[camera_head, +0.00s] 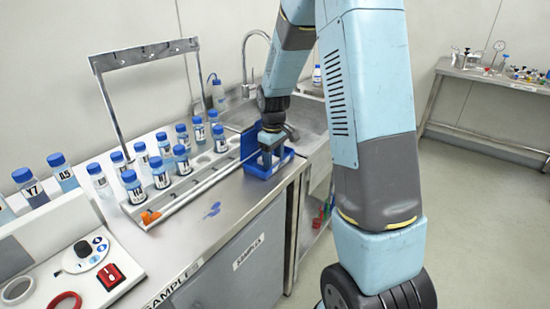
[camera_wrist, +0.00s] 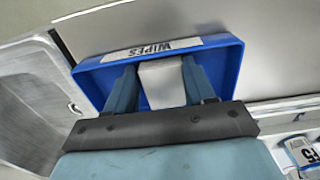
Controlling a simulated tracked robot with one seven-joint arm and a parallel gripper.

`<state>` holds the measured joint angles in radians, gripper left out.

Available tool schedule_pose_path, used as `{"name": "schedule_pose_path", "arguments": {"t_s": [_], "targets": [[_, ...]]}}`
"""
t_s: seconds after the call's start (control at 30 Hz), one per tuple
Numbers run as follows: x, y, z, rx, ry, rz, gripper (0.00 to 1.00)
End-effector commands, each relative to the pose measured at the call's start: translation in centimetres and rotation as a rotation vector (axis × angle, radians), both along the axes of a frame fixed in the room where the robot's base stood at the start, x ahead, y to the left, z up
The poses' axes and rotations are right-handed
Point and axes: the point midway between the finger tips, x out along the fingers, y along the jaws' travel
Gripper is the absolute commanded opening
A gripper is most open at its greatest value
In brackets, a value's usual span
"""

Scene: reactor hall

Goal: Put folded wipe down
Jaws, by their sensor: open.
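A blue tray with a "WIPES" label (camera_wrist: 222,50) lies under my gripper in the wrist view. It stands on the steel counter beside the sink in the head view (camera_head: 284,170). The folded wipe (camera_wrist: 163,84), a small white block, is inside the tray. My gripper (camera_wrist: 160,68) points down into the tray, with its two fingers open on either side of the wipe. I cannot tell whether they touch it. In the head view my gripper (camera_head: 268,153) is over the tray and the wipe does not show clearly.
A rack (camera_head: 160,197) of several blue-capped labelled bottles stands left of the tray, with a thin rod (camera_head: 205,183) along it. The sink (camera_head: 308,115) and tap (camera_head: 246,70) lie behind. Blue marks (camera_head: 212,210) are on bare counter in front. A device with a red switch (camera_head: 110,276) stands at front left.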

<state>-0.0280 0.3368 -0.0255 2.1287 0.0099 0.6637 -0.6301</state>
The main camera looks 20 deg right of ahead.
Motion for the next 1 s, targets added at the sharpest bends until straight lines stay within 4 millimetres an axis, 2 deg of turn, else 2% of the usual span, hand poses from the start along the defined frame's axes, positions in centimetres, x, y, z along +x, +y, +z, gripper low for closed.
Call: {"name": "schedule_pose_path", "arguments": {"t_s": [0.03,0.17,0.6,0.87,1.0], "targets": [[-0.8,0.5,-0.7,0.003,0.025,0.006,0.73],[-0.7,0.5,1.0,0.003,0.022,0.006,0.73],[-0.5,0.2,9.7,0.001,0.013,0.004,0.73],[-0.5,0.2,12.2,0.001,0.014,0.003,0.73],[-1.3,0.2,13.4,0.001,-0.002,-0.014,0.73]]}}
